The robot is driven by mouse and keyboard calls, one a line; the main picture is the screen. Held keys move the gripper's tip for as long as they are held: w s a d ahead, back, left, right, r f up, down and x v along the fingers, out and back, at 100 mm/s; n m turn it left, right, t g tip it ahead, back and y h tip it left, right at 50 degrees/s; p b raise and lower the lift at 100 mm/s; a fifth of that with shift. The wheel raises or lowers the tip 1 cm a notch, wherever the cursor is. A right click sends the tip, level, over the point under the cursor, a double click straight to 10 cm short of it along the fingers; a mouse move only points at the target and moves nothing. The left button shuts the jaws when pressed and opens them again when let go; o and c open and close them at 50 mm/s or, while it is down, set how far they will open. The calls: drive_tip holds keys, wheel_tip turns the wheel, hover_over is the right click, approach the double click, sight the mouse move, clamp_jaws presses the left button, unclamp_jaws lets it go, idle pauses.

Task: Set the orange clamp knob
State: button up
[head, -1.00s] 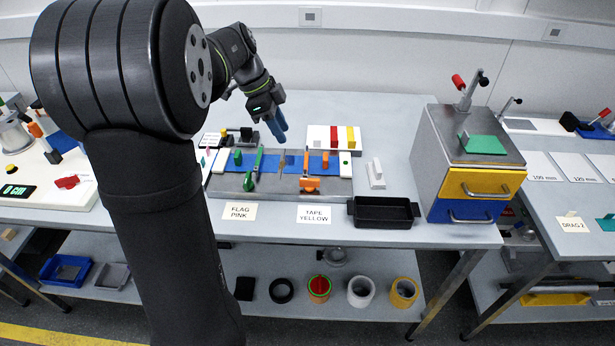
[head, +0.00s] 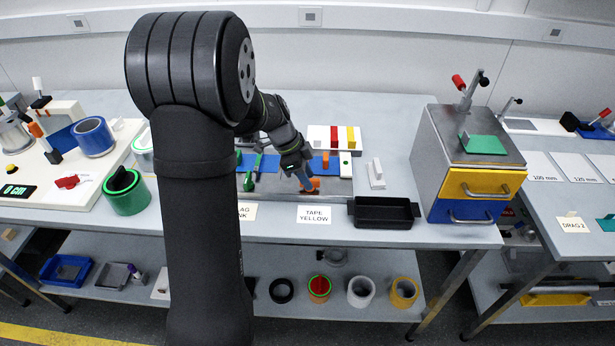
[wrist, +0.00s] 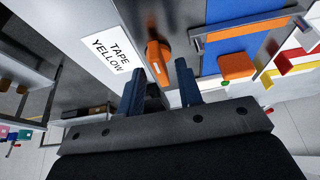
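The orange clamp knob (head: 312,184) is at the front edge of the grey fixture plate (head: 335,190), above the TAPE YELLOW label. In the wrist view the knob (wrist: 157,58) is an elongated orange grip with a white mark, lying just ahead of and between the two blue fingers. My gripper (wrist: 163,78) is open and empty, its fingers apart; I cannot tell whether they touch the knob. In the head view my gripper (head: 306,184) points down at the knob and partly hides it.
The TAPE YELLOW label (head: 314,214) lies in front of the plate. A black tray (head: 384,223) and a drawer cabinet (head: 440,165) stand to the right. A green clamp handle (head: 250,180) is left of my gripper. A white block with a handle (head: 376,180) is nearby.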

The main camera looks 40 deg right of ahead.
drive_tip(key=shift+s+d+f, duration=0.1)
drive_tip(key=shift+s+f, duration=0.05)
drive_tip(key=shift+f, duration=0.2)
clamp_jaws()
